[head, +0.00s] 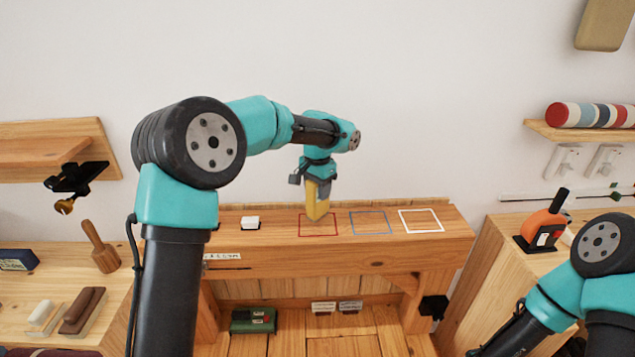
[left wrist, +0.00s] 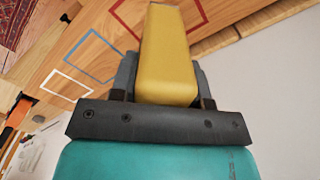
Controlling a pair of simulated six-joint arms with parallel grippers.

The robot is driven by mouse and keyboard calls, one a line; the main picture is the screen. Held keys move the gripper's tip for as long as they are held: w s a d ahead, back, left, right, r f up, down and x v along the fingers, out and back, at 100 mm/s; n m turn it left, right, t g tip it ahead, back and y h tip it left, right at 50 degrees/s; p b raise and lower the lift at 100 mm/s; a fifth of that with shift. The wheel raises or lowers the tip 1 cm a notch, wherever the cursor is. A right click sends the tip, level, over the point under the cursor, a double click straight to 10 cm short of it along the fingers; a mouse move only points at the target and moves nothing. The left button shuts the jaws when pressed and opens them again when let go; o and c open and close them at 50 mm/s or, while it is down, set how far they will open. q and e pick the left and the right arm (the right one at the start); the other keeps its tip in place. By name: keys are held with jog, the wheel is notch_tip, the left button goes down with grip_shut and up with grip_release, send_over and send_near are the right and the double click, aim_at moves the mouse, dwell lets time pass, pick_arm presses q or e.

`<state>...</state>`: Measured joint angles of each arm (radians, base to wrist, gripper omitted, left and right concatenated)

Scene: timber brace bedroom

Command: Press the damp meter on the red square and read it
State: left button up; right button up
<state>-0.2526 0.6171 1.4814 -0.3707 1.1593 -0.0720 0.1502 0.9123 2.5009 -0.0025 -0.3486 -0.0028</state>
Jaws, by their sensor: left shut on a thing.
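My left gripper (head: 317,181) is shut on the yellow damp meter (head: 318,203) and holds it roughly upright, pointing down. The meter also shows in the left wrist view (left wrist: 167,55), between the two dark fingers (left wrist: 165,92). The meter's lower end is over the red square (head: 303,236), an outline on the wooden beam's top; I cannot tell whether it touches. Part of the red outline shows in the left wrist view (left wrist: 117,22), partly hidden by the meter. No readout on the meter is visible. My right gripper is out of view.
A blue square (head: 371,211) and a white square (head: 421,209) lie right of the red one on the beam (head: 420,250). An orange and black tool (head: 543,225) stands on the right bench, near my right arm.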

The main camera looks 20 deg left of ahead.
pick_arm(q)
jog(key=shift+f, duration=1.1)
jog(key=shift+f, duration=0.65)
dwell(1.7)
jog(key=shift+r, duration=0.15)
jog(key=shift+r, duration=3.5)
jog(key=s+d+f, duration=0.1)
jog(key=s+d, duration=0.1)
jog(key=s, duration=0.5)
jog(key=s+d, duration=0.2)
jog(key=s, duration=0.6)
jog(key=shift+s+d+f, duration=0.2)
jog(key=shift+s+f, duration=0.05)
jog(key=shift+f, duration=0.1)
jog(key=w+a, duration=0.1)
jog(key=w, duration=0.4)
jog(key=w+a+f, duration=0.1)
jog(key=w+a, duration=0.1)
jog(key=w, duration=0.3)
jog(key=w+a, duration=0.1)
jog(key=w, duration=0.4)
jog(key=shift+w+a+f, duration=0.2)
jog(key=shift+w+a, duration=0.05)
